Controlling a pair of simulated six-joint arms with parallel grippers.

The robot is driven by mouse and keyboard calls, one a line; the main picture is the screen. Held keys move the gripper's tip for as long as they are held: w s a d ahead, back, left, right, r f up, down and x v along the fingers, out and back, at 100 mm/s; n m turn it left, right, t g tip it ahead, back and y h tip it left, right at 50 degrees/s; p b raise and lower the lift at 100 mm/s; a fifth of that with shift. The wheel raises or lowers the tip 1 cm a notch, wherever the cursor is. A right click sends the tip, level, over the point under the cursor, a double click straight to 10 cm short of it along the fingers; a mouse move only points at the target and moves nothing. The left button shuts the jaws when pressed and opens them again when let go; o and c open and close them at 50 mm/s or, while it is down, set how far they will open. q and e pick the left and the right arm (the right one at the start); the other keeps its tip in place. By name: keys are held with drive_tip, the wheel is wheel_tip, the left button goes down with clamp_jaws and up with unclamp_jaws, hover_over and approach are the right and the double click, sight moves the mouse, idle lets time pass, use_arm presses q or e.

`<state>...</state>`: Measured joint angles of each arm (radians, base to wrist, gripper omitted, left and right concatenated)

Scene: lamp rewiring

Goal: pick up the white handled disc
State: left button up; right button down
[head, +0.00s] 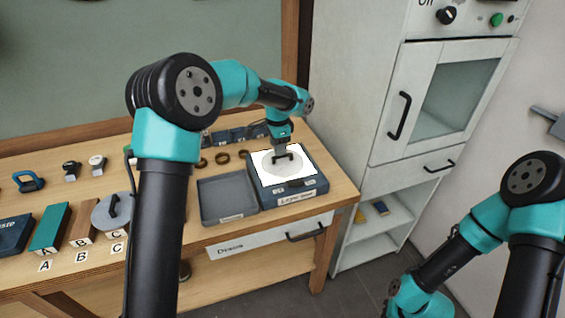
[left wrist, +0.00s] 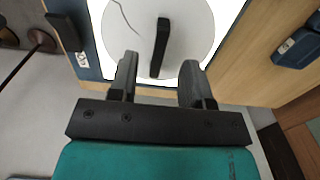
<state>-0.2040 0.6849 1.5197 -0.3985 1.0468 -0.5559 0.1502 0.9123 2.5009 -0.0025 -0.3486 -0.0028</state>
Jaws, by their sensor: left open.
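The white handled disc (head: 272,170) lies flat on the lit white top of the light box (head: 290,195) at the right end of the bench. In the left wrist view the disc (left wrist: 192,30) shows a black bar handle (left wrist: 160,45) and a thin dark curved line like a crack. My left gripper (head: 283,154) is over the disc, pointing down. Its fingers (left wrist: 160,68) are open, one on each side of the handle's near end; I cannot tell how high they are. My right arm shows at the right, but its gripper is out of view.
An empty grey tray (head: 227,197) stands left of the light box. A grey handled disc (head: 112,212) sits at label C, beside blocks at A and B. Several rings (head: 222,158) lie behind the tray. A tall white cabinet (head: 360,130) stands close on the right.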

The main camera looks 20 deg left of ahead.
sight(283, 159)
use_arm(q)
drive_tip(key=shift+f, duration=2.6)
clamp_jaws()
